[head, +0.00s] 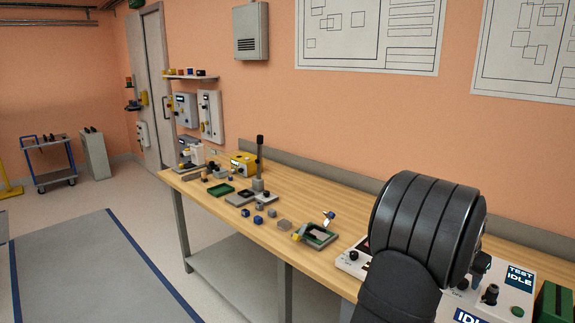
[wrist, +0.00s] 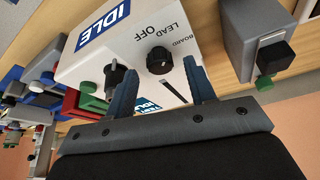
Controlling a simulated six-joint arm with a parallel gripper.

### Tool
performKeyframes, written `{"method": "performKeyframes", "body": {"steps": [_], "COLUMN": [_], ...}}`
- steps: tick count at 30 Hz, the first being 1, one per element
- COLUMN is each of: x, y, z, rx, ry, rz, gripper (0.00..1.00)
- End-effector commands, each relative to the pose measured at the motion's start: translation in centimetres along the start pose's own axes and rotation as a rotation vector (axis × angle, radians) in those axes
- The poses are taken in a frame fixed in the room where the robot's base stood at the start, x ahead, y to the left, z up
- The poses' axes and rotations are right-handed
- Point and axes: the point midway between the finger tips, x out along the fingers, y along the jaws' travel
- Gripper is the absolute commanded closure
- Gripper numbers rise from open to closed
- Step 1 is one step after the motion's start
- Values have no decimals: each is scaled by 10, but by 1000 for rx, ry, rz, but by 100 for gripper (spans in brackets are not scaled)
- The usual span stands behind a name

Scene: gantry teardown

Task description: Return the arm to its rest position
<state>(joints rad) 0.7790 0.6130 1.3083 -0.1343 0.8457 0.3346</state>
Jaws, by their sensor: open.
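My gripper (wrist: 158,68) shows in the wrist view with its two blue-grey fingers apart and nothing between them. Beyond the fingers is a white test box (wrist: 205,25) with black knobs, a slot and "IDLE" and "LEAD OFF" labels. I cannot tell whether the fingers touch it.
The wooden bench (head: 340,258) runs along the wall. It carries a green tray (head: 220,189), a yellow box (head: 243,164), a dark upright post (head: 260,155), a frame-like fixture (head: 318,236) and several small blocks. A grey block (wrist: 255,35) stands right of the test box in the wrist view.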

Motion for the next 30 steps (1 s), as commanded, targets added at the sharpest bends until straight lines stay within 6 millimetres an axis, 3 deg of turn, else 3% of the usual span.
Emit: {"method": "performKeyframes", "body": {"steps": [3,9,23,30], "x": [-26,-52,-62,-62], "y": [-1,-1,-1,0], "z": [-1,-1,0,0], "rx": [1,2,3,3], "ry": [5,2,1,1], "rz": [-1,0,1,1], "gripper": [50,50,50,3]}}
